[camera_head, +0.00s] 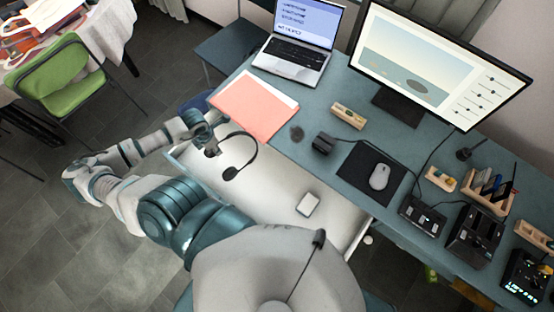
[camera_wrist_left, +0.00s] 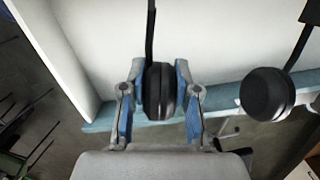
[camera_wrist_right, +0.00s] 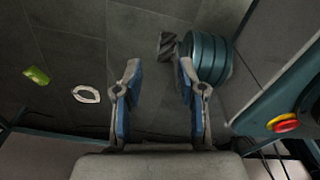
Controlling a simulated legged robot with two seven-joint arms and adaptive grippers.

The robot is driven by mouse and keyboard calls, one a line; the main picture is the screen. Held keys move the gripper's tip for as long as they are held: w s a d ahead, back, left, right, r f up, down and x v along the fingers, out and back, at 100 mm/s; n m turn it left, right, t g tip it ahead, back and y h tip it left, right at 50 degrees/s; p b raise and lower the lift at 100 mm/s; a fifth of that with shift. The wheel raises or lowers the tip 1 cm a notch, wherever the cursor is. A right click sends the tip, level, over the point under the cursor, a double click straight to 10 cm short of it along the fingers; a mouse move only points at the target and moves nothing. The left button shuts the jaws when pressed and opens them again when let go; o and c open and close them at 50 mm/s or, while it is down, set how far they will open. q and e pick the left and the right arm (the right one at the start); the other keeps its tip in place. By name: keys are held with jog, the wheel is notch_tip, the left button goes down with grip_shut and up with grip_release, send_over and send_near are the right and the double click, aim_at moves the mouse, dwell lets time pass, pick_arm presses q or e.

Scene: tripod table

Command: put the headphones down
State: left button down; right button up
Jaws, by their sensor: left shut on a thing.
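The black headphones (camera_head: 251,158) are in my left gripper (camera_head: 212,150), over the white open drawer (camera_head: 270,205) at the desk's front. In the left wrist view, the gripper (camera_wrist_left: 159,100) is shut on one ear cup (camera_wrist_left: 158,88), with a blue-padded finger on each side. The other ear cup (camera_wrist_left: 267,95) hangs free to the right. I cannot tell whether the headphones touch the drawer. My right gripper (camera_wrist_right: 158,95) is open and empty above the floor in the right wrist view. It does not show in the head view.
A small white item (camera_head: 308,205) lies in the drawer. On the desk are a salmon folder (camera_head: 255,105), a laptop (camera_head: 292,55), a monitor (camera_head: 437,60), and a mouse (camera_head: 380,177) on a dark pad. Several devices crowd the desk's right.

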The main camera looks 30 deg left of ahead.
pick_arm(q)
jog(key=shift+s+a+m, duration=0.2)
jog(key=shift+a+m, duration=0.15)
jog(key=shift+m, duration=0.15)
jog(key=shift+s+a+m, duration=0.1)
jog(key=shift+a+m, duration=0.15)
jog(key=shift+m, duration=0.15)
jog(key=shift+f, duration=0.35)
jog(key=b, duration=0.2)
send_over(220, 161)
jog(key=f, duration=0.4)
jog(key=shift+s+a+f, duration=0.2)
jog(key=shift+f, duration=0.1)
jog(key=shift+f+b, duration=0.3)
jog(key=shift+f, duration=2.1)
pick_arm(e)
jog(key=w+a+r, duration=0.1)
jog(key=w+r, duration=0.1)
jog(key=w, duration=0.5)
jog(key=shift+w+a+r, duration=0.2)
jog(key=shift+a+r, duration=0.1)
jog(key=shift+a, duration=0.1)
pick_arm(q)
jog(key=c, duration=0.8)
grip_release()
jog(key=shift+c, duration=0.2)
